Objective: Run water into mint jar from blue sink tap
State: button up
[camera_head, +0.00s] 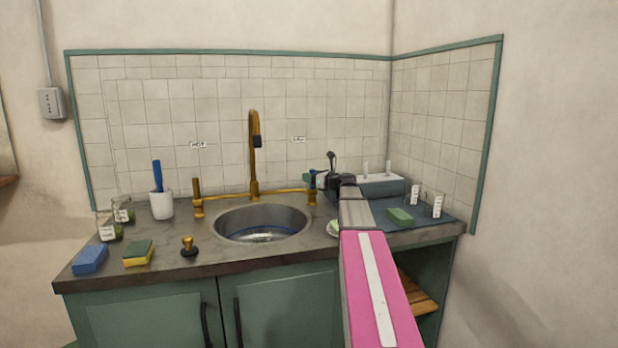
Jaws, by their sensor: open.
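A brass tap (254,150) with a tall spout stands behind the round steel sink (218,222). Its right valve (312,198) has a small blue-teal part at the top, partly hidden by my gripper. The left valve (197,200) is plain brass. My gripper (322,178) is open at the right valve; I cannot tell whether it touches. Two small labelled jars (122,212) with green contents stand at the counter's left end; their labels are too small to read. No water shows running from the spout.
A blue sponge (89,259), a yellow-green sponge (138,254), a brass plug (188,246) and a white cup (161,205) with a blue-handled brush stand left of the sink. A blue mat (428,222) at right holds a green sponge (400,216) and two labelled glasses (437,206).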

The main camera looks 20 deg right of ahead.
jog(key=shift+x, duration=0.75)
grip_shut()
jog(key=shift+s+r+n+t+y, duration=0.1)
jog(key=shift+s+n+t+y, duration=0.5)
jog(key=shift+s+n+t, duration=0.15)
grip_release()
jog(key=v, duration=1)
jog(key=shift+s+d, duration=0.2)
jog(key=shift+s, duration=0.1)
